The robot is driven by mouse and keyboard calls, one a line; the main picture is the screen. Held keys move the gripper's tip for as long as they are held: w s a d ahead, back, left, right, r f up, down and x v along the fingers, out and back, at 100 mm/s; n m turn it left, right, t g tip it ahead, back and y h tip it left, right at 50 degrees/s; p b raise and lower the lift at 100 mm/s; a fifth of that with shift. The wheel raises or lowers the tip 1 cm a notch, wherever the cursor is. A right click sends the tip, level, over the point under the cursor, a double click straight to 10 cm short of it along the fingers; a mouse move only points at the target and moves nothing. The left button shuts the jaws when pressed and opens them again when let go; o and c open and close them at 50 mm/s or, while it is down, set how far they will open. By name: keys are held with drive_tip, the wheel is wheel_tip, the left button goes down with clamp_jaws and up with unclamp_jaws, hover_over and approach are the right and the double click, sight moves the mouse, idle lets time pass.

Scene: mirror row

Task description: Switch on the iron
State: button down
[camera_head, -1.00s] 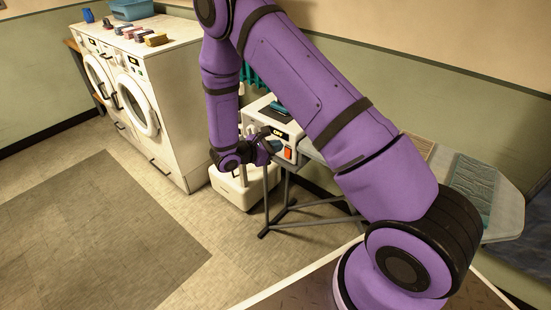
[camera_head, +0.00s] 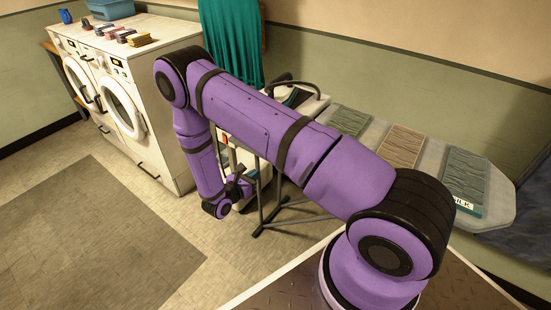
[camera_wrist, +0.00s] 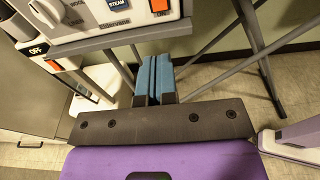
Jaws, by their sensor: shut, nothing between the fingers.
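The iron (camera_head: 297,97), with a dark looped handle, rests on a white station (camera_head: 318,104) at the left end of the ironing board, partly behind my arm.
The ironing board (camera_head: 505,205) carries several folded cloths, and its grey legs (camera_head: 262,215) stand near my gripper. A teal cloth (camera_head: 231,40) hangs behind. The floor at front left is clear.

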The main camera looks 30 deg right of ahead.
drive_tip(key=x, duration=1.4)
drive_tip(key=shift+d, duration=0.1)
drive_tip(key=s+a+f+h, duration=0.1)
drive_tip(key=s+a, duration=0.3)
drive_tip(key=a, duration=0.9)
drive_tip(key=shift+s+f+t+h, duration=0.3)
drive_tip(key=shift+t+h, duration=0.1)
drive_tip(key=shift+h, duration=0.1)
drive_tip(key=shift+w+r, duration=0.1)
idle(0.3)
